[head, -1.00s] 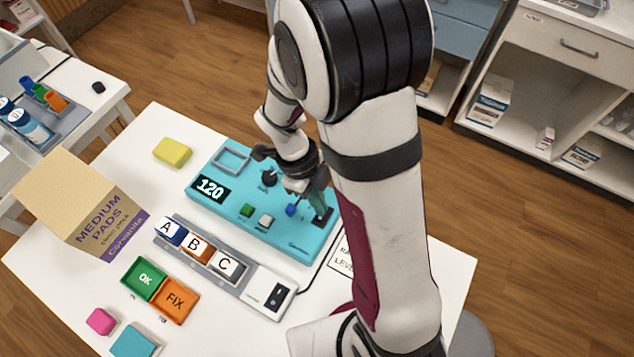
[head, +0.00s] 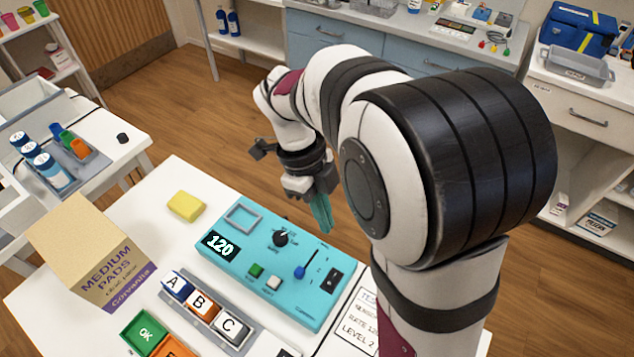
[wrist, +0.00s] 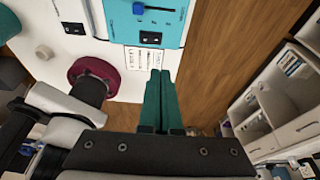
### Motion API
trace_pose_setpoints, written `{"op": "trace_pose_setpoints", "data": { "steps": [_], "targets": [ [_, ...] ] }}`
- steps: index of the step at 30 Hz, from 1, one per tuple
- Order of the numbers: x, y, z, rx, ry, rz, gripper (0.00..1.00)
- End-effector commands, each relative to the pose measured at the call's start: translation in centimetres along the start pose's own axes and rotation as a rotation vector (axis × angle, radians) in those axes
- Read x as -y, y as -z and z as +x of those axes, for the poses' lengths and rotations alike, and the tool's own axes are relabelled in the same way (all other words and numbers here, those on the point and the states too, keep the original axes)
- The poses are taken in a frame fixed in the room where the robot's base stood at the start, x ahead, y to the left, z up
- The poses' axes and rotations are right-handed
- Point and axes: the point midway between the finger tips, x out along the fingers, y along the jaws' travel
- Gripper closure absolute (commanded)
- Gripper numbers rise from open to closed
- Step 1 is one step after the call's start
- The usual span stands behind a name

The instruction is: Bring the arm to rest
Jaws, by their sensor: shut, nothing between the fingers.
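My gripper (head: 320,214) is raised above and behind the teal control panel (head: 225,262), clear of its surface. Its green fingers point down and are closed together with nothing between them. They also show in the wrist view (wrist: 160,78), side by side and touching. The panel lies on the white table (head: 178,172). It has a display reading 120, a black knob (head: 281,238), a green button (head: 256,271), a white button (head: 274,283), a blue-tipped slider (head: 300,271) and a black rocker switch (head: 333,281). My arm hides the right part of the table in the head view.
A yellow block (head: 186,206), a cardboard box (head: 85,250), a lettered block tray (head: 240,336), a green OK tile (head: 144,332) and a printed card (head: 362,318) are on the table. A side table (head: 112,165) stands left. Cabinets (head: 395,50) line the back. Open floor lies between.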

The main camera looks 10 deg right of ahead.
Motion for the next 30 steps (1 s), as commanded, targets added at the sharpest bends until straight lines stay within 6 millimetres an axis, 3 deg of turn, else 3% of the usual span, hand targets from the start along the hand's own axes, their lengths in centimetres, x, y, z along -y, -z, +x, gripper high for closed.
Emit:
{"op": "trace_pose_setpoints", "data": {
  "steps": [5,8,12,15,18,21,24,30],
  "targets": [
    [-0.1,0.1,0.0,0.003,-0.001,-0.011,1.0],
    [-1.4,1.7,-0.7,0.042,-0.013,-0.184,1.0],
    [-6.0,6.2,-1.5,0.18,0.001,-0.77,1.0],
    [-9.6,8.7,-1.1,0.279,0.075,-1.207,1.0],
    [-12.3,10.1,-0.2,0.342,0.173,-1.549,1.0],
    [-13.9,10.7,0.5,0.37,0.251,-1.756,1.0],
    [-14.5,10.9,0.8,0.376,0.284,-1.84,1.0],
    [-14.5,10.9,0.8,0.376,0.285,-1.849,1.0]
  ]
}}
